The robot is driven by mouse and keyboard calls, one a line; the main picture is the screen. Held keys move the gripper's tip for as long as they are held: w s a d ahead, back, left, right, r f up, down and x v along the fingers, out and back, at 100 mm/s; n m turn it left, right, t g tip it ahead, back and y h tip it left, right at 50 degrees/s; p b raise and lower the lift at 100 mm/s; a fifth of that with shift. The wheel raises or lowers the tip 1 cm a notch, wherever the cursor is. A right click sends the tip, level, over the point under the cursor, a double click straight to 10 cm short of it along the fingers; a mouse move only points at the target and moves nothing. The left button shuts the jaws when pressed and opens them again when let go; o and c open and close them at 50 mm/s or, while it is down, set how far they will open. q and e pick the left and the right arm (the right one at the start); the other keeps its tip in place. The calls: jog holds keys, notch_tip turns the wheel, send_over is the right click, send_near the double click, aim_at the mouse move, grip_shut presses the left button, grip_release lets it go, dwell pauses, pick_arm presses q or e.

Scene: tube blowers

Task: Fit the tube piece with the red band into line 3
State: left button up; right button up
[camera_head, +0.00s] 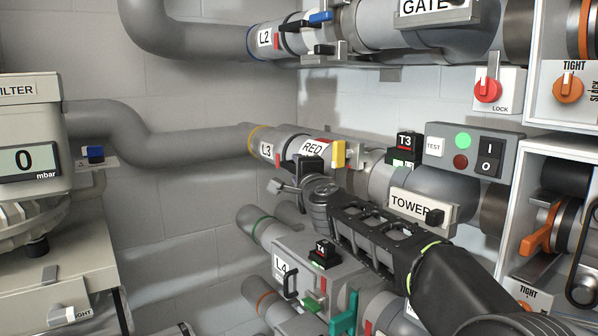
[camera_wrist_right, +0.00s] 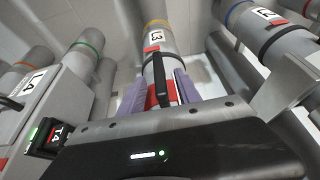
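The tube piece (camera_head: 313,148) labelled RED lies in line with the L3 pipe (camera_head: 268,146) in the head view; I cannot tell whether it is fully seated. Its red part (camera_wrist_right: 168,98) and black handle (camera_wrist_right: 161,82) show in the right wrist view. My right gripper (camera_wrist_right: 158,92) has its two pale purple fingers apart, one on each side of the handle, with gaps visible. In the head view the wrist (camera_head: 320,196) hides much of the handle area. My left gripper is not in view.
A yellow clamp lever (camera_head: 338,153) stands right of the piece. The T3 box (camera_head: 404,149) and TEST panel (camera_head: 465,150) are beyond it. Line L2 (camera_head: 275,39) runs above, L4 (camera_head: 281,266) below. The filter unit (camera_head: 28,125) reading 0 mbar stands left.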

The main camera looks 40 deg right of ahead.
jog(key=shift+f, duration=0.1)
jog(key=v, duration=0.7)
jog(key=shift+s, duration=0.35)
jog(key=shift+a, duration=0.1)
